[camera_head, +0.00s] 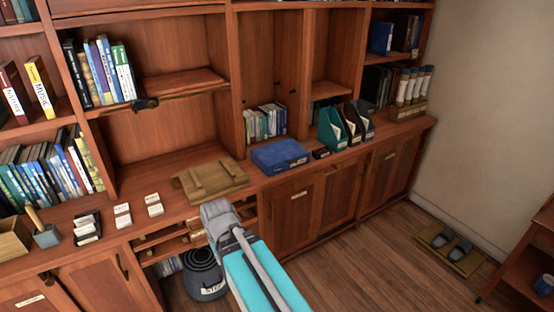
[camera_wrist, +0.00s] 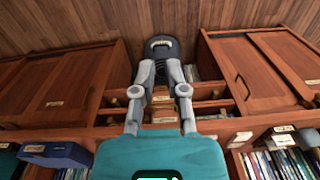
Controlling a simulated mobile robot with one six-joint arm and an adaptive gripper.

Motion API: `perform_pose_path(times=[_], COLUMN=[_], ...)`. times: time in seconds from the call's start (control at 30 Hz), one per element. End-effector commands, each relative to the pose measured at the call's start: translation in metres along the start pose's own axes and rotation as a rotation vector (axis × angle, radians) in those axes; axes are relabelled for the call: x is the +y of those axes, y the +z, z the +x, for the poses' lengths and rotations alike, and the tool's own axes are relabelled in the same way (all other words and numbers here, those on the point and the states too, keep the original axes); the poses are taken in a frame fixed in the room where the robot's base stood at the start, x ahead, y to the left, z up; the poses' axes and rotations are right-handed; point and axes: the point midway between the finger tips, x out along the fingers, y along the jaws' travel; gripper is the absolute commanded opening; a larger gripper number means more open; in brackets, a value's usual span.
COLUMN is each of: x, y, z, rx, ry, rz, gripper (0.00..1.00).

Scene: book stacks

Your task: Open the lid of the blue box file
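The blue box file (camera_head: 280,155) lies flat on the counter of the bookcase in the head view, right of a wooden board. Its lid looks shut, and a pale label shows on its front. It also shows at the lower left of the wrist view (camera_wrist: 68,155), where the scene appears upside down. My gripper (camera_wrist: 160,68) is open and empty in the wrist view, its two fingers apart, and well clear of the box. In the head view only the grey and teal arm shows clearly, in front of the counter and left of the box; the fingers cannot be made out.
A wooden board (camera_head: 210,181) lies left of the box file. A small dark object (camera_head: 320,153) and teal and dark magazine files (camera_head: 333,130) stand to its right. Books (camera_head: 265,122) stand behind it. A black bin (camera_head: 204,275) is on the floor below the counter.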

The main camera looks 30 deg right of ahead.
Motion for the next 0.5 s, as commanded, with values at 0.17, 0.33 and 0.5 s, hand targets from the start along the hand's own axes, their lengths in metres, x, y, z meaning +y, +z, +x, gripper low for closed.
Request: perform_pose_path(times=[0.17,0.33,0.5], x=[0.011,0.035,0.071], y=[-0.034,-0.081,-0.130], z=[0.014,0.028,0.037], rx=[0.047,0.111,0.166], ry=[-0.074,-0.197,-0.351], rz=[0.178,0.460,0.781], gripper=[0.00,0.00,0.00])
